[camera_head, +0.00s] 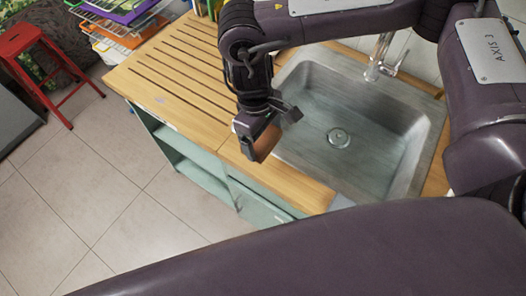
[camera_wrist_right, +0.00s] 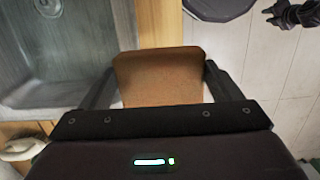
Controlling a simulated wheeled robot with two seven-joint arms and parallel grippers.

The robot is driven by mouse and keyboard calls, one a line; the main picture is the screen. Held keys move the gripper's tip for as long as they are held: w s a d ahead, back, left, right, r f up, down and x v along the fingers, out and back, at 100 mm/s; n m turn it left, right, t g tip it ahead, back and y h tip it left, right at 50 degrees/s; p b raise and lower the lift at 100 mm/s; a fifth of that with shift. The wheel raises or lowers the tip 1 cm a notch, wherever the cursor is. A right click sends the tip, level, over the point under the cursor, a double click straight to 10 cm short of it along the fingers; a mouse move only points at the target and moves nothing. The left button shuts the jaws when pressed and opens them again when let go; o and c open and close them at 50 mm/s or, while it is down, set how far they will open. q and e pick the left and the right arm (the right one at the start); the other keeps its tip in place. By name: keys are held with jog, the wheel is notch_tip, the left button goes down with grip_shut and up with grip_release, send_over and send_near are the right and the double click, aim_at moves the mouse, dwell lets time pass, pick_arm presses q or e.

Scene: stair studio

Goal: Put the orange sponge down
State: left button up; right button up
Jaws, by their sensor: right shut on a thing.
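The orange sponge (camera_head: 267,141) is brownish-orange and sits in my right gripper (camera_head: 270,122), by the front rim of the sink in the head view. In the right wrist view the sponge (camera_wrist_right: 160,78) fills the space between the two dark fingers, which are shut on it. Wood counter and sink show past it, so it looks held above the counter's front edge; the exact height is unclear. In the right wrist view a dark part that looks like my left gripper (camera_wrist_right: 292,14) shows at the upper right, too small to read its jaws.
The steel sink (camera_head: 405,135) lies right of the gripper, with a tap (camera_head: 380,62) behind it. The slatted wooden counter (camera_head: 180,75) at left is largely clear. Racks and colourful items (camera_head: 118,22) stand at its far end. A red stool (camera_head: 48,62) is on the tiled floor.

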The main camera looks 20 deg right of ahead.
aim_at(263, 147)
notch_tip(263, 147, down, 5)
jog(key=shift+r, duration=0.1)
pick_arm(q)
jog(key=shift+w+f+b, duration=0.25)
jog(key=shift+w+b, duration=0.05)
jog(key=shift+w, duration=0.35)
pick_arm(e)
jog(key=shift+f, duration=2.2)
jog(key=shift+f, duration=0.1)
jog(key=shift+f, duration=0.25)
jog(key=o, duration=0.9)
jog(key=shift+c, duration=0.2)
pick_arm(q)
jog(key=shift+f, duration=0.1)
pick_arm(e)
jog(key=shift+r, duration=0.3)
jog(key=r, duration=0.4)
jog(key=w+r, duration=0.1)
jog(key=r, duration=0.3)
jog(key=a+r, duration=0.1)
jog(key=r, duration=0.3)
jog(key=shift+w, duration=0.15)
